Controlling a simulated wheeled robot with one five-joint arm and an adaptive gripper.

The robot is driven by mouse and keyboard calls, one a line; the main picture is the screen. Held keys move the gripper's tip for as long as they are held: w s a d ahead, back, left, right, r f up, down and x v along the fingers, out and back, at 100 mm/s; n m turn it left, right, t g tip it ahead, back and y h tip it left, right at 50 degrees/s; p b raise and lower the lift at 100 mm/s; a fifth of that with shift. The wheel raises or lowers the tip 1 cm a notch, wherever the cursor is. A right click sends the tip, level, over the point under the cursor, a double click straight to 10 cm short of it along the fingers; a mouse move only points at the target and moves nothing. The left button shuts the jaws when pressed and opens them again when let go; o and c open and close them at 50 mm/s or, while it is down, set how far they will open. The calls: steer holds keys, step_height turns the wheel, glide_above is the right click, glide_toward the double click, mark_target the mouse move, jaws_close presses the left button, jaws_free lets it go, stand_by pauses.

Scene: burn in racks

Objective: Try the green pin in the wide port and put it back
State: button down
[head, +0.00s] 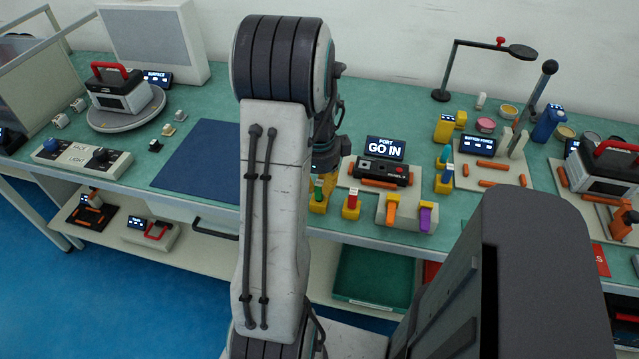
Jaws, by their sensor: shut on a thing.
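My gripper (322,172) hangs just right of my arm, mostly hidden behind it, low over a yellow holder (318,208) at the front of the bench. It is shut on the green pin (318,189), which shows at this holder. I cannot tell whether the pin is seated or slightly raised.
Yellow holders with a red pin (352,197), an orange pin (391,208) and a purple pin (426,216) stand right of my gripper. Teal and blue pins (447,172) stand farther right. A blue mat (200,162) lies left, clear. A lamp (521,51) stands at the back.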

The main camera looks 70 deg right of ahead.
steer(key=shift+f, duration=0.3)
stand_by(0.5)
stand_by(1.1)
steer(key=c, duration=1.1)
jaws_free()
steer(key=r, duration=1.2)
steer(key=shift+a, duration=0.3)
